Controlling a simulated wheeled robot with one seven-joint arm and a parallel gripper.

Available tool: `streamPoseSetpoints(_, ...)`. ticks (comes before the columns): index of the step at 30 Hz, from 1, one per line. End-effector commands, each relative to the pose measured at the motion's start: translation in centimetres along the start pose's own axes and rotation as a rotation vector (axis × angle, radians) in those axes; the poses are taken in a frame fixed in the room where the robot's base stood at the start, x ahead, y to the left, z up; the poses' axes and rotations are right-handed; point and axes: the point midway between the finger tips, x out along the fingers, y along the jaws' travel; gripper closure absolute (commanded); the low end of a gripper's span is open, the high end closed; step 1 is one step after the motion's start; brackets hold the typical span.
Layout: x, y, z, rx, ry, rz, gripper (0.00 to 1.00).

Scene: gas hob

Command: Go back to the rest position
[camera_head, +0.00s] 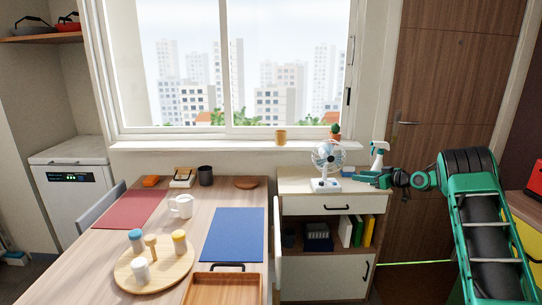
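My green arm comes in from the right edge. My gripper (362,178) is at its left end, pointing left, in front of the spray bottle and just right of the white desk fan (328,165) on the cabinet. I cannot tell whether it touches anything. Its fingers are small and dark, so I cannot tell whether they are open or shut. No held object can be made out. No gas hob is in view.
A wooden table (185,235) on the left bears a red mat (130,209), a blue mat (232,234), a white mug (181,206) and a round board (128,277) with several jars. A white spray bottle (379,156) stands by the brown door (440,80).

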Motion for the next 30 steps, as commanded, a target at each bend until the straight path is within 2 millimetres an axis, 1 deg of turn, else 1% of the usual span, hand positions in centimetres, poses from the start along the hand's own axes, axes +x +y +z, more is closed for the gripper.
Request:
streamPoseSetpoints(1, -1.2, 0.3, -1.2, 0.008, -0.032, 0.027, 0.61)
streamPoseSetpoints(5, -4.4, 0.8, -2.6, 0.044, -0.13, 0.098, 0.61)
streamPoseSetpoints(7, -6.3, 0.8, -3.1, 0.069, -0.182, 0.136, 0.61)
streamPoseSetpoints(11, -10.3, 0.2, -3.9, 0.125, -0.276, 0.201, 0.61)
streamPoseSetpoints(14, -13.6, -0.8, -4.3, 0.175, -0.347, 0.252, 0.61)
streamPoseSetpoints(15, -15.0, -1.3, -4.3, 0.197, -0.375, 0.271, 0.61)
streamPoseSetpoints(17, -17.1, -2.2, -4.3, 0.23, -0.416, 0.299, 0.61)
streamPoseSetpoints(18, -18.5, -2.9, -4.3, 0.254, -0.444, 0.317, 0.61)
streamPoseSetpoints(20, -20.7, -4.1, -4.2, 0.289, -0.485, 0.345, 0.61)
streamPoseSetpoints(21, -22.2, -5.0, -4.0, 0.315, -0.512, 0.362, 0.61)
streamPoseSetpoints(23, -24.4, -6.5, -3.7, 0.353, -0.552, 0.386, 0.61)
streamPoseSetpoints(24, -25.9, -7.5, -3.5, 0.379, -0.578, 0.402, 0.61)
streamPoseSetpoints(26, -28.2, -9.2, -3.0, 0.422, -0.619, 0.427, 0.61)
streamPoseSetpoints(27, -29.7, -10.4, -2.7, 0.449, -0.646, 0.442, 0.61)
streamPoseSetpoints(29, -32.0, -12.3, -2.1, 0.491, -0.684, 0.465, 0.61)
streamPoseSetpoints(30, -33.5, -13.6, -1.7, 0.52, -0.71, 0.479, 0.61)
